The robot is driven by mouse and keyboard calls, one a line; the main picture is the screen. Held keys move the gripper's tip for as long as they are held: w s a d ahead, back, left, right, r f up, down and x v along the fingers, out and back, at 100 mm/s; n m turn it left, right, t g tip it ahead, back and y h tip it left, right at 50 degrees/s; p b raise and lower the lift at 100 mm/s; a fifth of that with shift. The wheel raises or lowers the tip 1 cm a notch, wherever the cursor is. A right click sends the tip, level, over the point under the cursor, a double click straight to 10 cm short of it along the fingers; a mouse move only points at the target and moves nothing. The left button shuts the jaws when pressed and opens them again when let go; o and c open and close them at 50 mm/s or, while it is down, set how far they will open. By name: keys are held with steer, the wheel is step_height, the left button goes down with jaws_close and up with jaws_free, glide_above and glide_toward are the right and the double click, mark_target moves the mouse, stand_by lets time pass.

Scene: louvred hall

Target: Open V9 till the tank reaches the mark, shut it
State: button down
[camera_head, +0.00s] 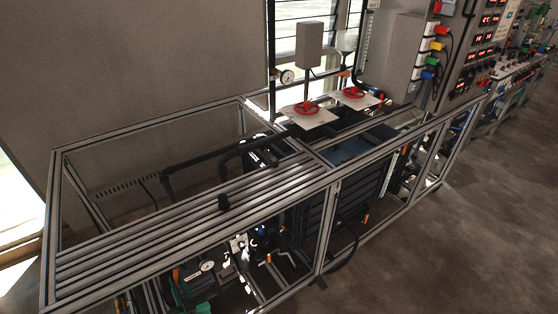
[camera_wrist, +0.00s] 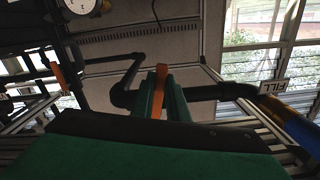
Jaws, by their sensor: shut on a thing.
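In the wrist view my gripper (camera_wrist: 160,100) has its green fingers shut on an orange lever handle (camera_wrist: 162,76). The handle stands upright between the fingers, close to a black pipe (camera_wrist: 205,92). No V9 tag can be read, so I cannot tell from a label which valve this is. In the head view a grey box-shaped vessel (camera_head: 309,45) stands on a post behind the bench. A clear upright tube with scale marks (camera_head: 364,45) stands to its right. Its level and any mark are too small to read. My gripper cannot be made out surely in the head view.
Two red handwheels (camera_head: 306,107) (camera_head: 354,92) sit on white plates on the metal-framed bench (camera_head: 150,225). A round gauge (camera_head: 287,76) is behind them. In the wrist view another orange lever (camera_wrist: 66,80) and a FILL label (camera_wrist: 275,87) show. Open floor (camera_head: 430,250) lies at right.

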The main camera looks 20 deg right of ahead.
steer(key=shift+w+d+n, duration=0.25)
steer(key=shift+d+n, duration=0.55)
steer(key=shift+n, duration=0.2)
steer(key=c, duration=2.1)
jaws_free()
steer(key=shift+d+r+n, duration=0.1)
steer(key=shift+n, duration=0.4)
steer(key=o, duration=0.5)
steer(key=shift+c, duration=0.2)
steer(key=v, duration=0.7)
steer(key=shift+a, duration=0.2)
steer(key=shift+s, duration=0.1)
